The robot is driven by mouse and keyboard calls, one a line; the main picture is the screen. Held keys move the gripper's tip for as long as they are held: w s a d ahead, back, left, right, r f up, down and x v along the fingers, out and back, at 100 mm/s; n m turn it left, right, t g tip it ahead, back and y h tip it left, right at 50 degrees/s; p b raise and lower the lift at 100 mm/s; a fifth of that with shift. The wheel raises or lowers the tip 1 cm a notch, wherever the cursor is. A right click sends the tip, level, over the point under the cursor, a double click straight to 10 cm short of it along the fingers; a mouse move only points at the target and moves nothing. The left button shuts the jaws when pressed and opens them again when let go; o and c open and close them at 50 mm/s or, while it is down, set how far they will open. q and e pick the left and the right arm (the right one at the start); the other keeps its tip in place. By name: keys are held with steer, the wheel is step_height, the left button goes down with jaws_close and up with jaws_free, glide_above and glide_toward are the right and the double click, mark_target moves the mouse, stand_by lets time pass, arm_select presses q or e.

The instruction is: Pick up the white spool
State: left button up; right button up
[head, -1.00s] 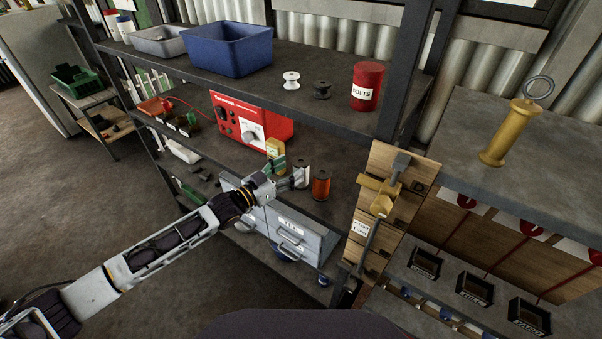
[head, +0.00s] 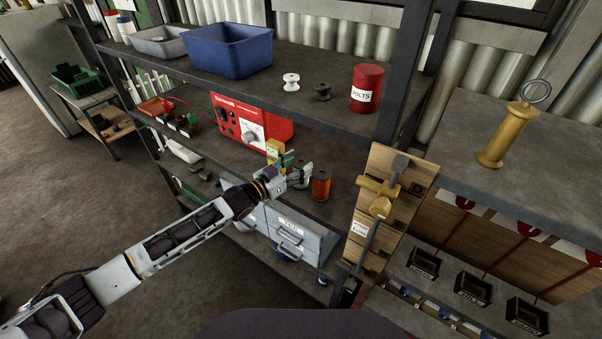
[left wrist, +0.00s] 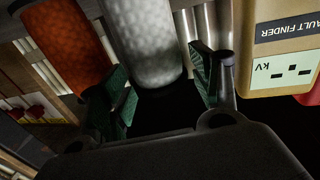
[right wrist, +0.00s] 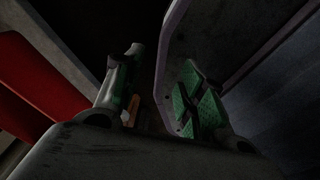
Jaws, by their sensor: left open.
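The white spool (left wrist: 145,42) stands on the middle shelf, with its pale mottled side showing in the left wrist view. In the head view my left gripper (head: 302,175) covers most of it. My left gripper is open, its green-padded fingers (left wrist: 160,88) on either side of the spool's lower part in the left wrist view; I cannot tell whether they touch it. The orange spool (head: 320,184) stands just to the right, and shows at upper left in the left wrist view (left wrist: 65,45). My right gripper (right wrist: 155,92) has its fingers apart, with nothing visible between them.
A yellow fault finder (left wrist: 280,45) stands close beside my left gripper, and a red instrument (head: 252,122) behind it. Grey drawers (head: 290,230) sit below. On the upper shelf are a small white reel-shaped piece (head: 291,82), a dark one (head: 322,92) and a red bolts tin (head: 367,87).

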arm_select(q)
steer(key=shift+x, duration=0.85)
steer(key=shift+c, duration=0.3)
steer(key=c, duration=0.9)
steer(key=shift+c, duration=0.9)
arm_select(e)
steer(key=shift+s+a, duration=0.1)
steer(key=shift+a, duration=0.3)
arm_select(q)
steer(key=shift+r, duration=0.1)
arm_select(e)
steer(key=shift+a, duration=0.1)
arm_select(q)
steer(key=shift+r, duration=0.75)
step_height(320, 180, up, 8)
steer(key=shift+f, duration=0.15)
steer(key=shift+r, duration=0.35)
arm_select(e)
steer(key=shift+d+f, duration=0.25)
steer(key=shift+d, duration=0.3)
